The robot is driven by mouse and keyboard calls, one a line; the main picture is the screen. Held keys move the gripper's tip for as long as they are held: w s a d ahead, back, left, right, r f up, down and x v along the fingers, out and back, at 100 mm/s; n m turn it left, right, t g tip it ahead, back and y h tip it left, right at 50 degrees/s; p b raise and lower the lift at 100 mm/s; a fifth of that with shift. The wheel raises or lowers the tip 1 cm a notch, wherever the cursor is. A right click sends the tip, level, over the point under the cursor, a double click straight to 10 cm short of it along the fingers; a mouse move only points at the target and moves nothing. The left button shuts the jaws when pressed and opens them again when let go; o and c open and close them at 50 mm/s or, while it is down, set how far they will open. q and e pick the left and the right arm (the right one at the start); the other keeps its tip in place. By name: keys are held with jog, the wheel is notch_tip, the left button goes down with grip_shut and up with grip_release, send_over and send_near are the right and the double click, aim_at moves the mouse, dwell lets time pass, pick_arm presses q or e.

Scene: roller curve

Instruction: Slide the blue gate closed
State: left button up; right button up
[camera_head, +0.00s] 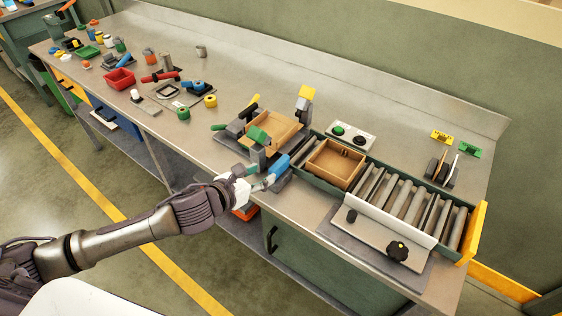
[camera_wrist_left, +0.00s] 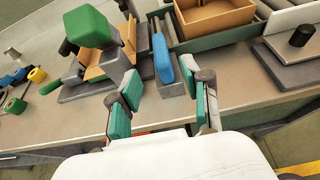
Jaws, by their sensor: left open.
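The blue gate part (camera_head: 278,166) is a blue bar on a grey block at the left end of the roller conveyor's green frame. In the left wrist view the blue bar (camera_wrist_left: 162,58) stands just beyond my fingers, about midway between them. My left gripper (camera_head: 262,183) is at the near edge of the bench beside this bar. Its teal-padded fingers (camera_wrist_left: 163,103) are spread wide with nothing between them. I cannot tell whether a finger touches the bar. My right gripper is out of view.
A wooden tray (camera_head: 336,163) sits in the conveyor frame left of the rollers (camera_head: 402,203). Another wooden tray (camera_head: 285,125) and a green-topped lever (camera_head: 258,135) stand left of the gate. A black knob (camera_head: 397,250) stands up at the near side.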

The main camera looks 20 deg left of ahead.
aim_at(280, 165)
pick_arm(q)
jog(key=p+x, duration=0.1)
jog(key=x, duration=0.8)
jog(key=shift+w+d, duration=0.15)
grip_shut()
